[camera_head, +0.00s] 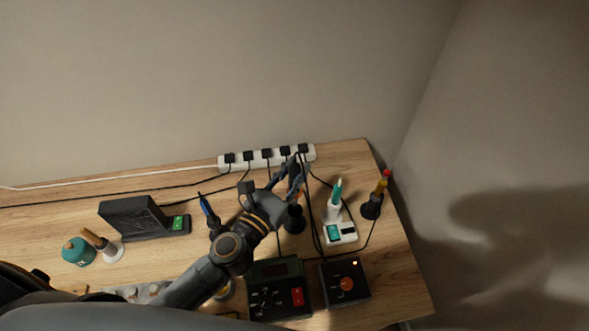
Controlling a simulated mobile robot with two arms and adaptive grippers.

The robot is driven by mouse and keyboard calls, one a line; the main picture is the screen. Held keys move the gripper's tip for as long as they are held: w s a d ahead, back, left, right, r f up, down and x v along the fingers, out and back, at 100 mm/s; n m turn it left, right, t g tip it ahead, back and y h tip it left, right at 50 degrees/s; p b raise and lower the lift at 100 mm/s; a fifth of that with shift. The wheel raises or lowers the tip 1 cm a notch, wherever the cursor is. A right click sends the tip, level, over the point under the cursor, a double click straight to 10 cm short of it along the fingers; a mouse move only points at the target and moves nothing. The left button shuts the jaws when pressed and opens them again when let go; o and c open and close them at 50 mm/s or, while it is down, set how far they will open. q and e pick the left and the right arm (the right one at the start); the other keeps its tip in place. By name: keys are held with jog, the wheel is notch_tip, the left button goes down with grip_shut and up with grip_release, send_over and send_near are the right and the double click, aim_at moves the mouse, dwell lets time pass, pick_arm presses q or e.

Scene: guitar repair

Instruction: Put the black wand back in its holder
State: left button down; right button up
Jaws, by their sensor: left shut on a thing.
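My left gripper (295,174) reaches in from the lower left over the back of the bench, just in front of the power strip. It is shut on the black wand (293,170), a slim dark thing largely hidden between the fingers. A dark round holder (295,220) stands just below the gripper in the picture, with a bit of orange above it. The gripper partly covers this area, so I cannot tell whether the wand touches the holder. My right gripper is not in view.
A white power strip (267,158) with several black plugs lies at the back. A blue wand (207,208), a teal wand in a white stand (340,232) and a red-tipped tool in a black holder (371,208) stand nearby. Two black control boxes (345,283) are in front. Cables cross the bench.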

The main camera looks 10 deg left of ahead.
aim_at(291, 187)
pick_arm(q)
jog(key=shift+f, duration=0.1)
jog(key=shift+f+b, duration=1.55)
jog(key=shift+f, duration=0.1)
jog(key=shift+f+b, duration=0.35)
jog(key=shift+f+b, duration=1.25)
jog(key=shift+f, duration=0.2)
